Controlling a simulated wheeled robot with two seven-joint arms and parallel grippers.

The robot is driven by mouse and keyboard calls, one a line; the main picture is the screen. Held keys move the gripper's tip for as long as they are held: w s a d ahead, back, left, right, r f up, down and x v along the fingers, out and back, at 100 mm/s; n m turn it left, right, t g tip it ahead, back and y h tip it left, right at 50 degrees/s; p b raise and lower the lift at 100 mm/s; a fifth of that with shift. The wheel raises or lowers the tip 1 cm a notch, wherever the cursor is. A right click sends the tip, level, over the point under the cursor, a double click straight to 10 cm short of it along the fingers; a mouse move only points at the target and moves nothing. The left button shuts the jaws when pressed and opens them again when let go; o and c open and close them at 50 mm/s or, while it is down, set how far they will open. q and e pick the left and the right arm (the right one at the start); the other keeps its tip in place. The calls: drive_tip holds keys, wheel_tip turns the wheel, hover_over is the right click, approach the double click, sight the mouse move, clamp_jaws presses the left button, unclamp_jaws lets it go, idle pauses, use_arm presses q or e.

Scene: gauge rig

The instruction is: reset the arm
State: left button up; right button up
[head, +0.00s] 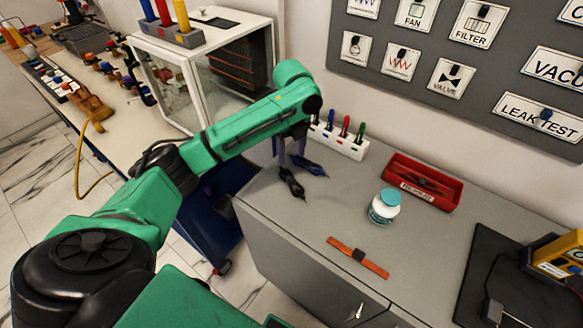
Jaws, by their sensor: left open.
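My left arm is green with black joints and reaches in from the lower left. Its forearm passes in front of the white cabinet and bends down at the elbow. My left gripper (313,185) has two dark fingers spread apart, with nothing between them. It hangs over the left part of the grey counter (300,230), close to the marker holder. I cannot tell how far the fingertips are above the counter. My right gripper does not show.
A white holder with markers (340,143), a red tray (423,182), a white jar with a teal lid (384,206) and an orange strap (358,257) are on the counter. A black mat (490,275) lies at right. A glass-fronted cabinet (190,58) stands behind my arm.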

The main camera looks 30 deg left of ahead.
use_arm(q)
drive_tip(key=shift+r, duration=0.65)
